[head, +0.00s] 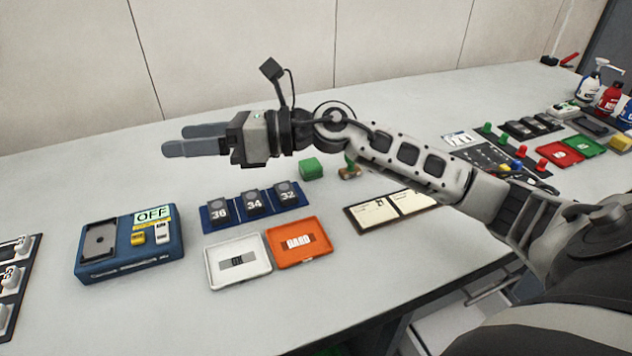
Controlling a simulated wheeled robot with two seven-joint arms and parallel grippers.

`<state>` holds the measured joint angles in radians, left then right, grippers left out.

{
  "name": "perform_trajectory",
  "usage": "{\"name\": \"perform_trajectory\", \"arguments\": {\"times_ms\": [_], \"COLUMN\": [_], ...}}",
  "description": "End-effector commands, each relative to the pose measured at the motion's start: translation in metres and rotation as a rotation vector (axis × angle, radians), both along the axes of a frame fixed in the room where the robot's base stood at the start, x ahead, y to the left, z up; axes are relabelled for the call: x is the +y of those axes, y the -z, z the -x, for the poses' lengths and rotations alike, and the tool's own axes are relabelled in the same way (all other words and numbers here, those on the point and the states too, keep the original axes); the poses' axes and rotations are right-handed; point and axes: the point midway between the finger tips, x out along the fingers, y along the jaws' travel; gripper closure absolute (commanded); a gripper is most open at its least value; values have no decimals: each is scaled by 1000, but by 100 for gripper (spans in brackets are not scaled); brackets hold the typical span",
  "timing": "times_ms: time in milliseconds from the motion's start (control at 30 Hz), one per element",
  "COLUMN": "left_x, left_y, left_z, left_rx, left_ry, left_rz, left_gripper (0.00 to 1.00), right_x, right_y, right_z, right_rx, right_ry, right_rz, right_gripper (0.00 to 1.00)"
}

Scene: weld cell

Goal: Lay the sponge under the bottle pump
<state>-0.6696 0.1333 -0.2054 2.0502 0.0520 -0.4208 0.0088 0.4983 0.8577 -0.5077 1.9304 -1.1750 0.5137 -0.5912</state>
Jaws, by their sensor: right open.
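A white pump bottle (587,86) stands at the far right back of the bench, its pump head pointing right. I cannot tell for certain which thing is the sponge. A small green block (311,169) lies mid-bench, just below my right forearm in the picture. My left gripper is out of view.
A blue OFF box (128,262), numbered blocks in a blue rack (229,222), white (216,275) and orange (275,254) trays fill the front left. A red bottle (608,98) stands beside the pump bottle. The back left bench is clear.

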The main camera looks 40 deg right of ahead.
Motion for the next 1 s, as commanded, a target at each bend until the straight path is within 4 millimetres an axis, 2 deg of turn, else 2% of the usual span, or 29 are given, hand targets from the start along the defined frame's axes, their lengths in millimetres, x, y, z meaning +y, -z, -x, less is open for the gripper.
{"name": "perform_trajectory", "arguments": {"times_ms": [33,67,133,233,333,400,533,633,700,1000], "left_x": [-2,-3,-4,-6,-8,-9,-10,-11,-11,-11], "left_y": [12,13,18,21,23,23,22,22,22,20], "left_z": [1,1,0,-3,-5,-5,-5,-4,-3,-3], "left_rx": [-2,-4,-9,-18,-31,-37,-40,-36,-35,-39], "left_ry": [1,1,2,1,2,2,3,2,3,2], "left_rz": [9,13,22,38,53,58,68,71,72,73], "left_gripper": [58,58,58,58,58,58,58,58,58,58], "right_x": [2,1,-14,-58,-113,-147,-189,-203,-205,-210], "right_y": [14,21,39,56,55,47,31,28,33,91], "right_z": [0,1,-2,-11,-17,-16,-11,-8,-10,-33], "right_rx": [71,132,291,530,736,840,953,990,999,1001], "right_ry": [-63,-83,-69,100,375,572,843,935,951,945], "right_rz": [107,174,342,560,691,728,732,726,724,725], "right_gripper": [35,35,35,35,35,35,35,35,35,35]}}
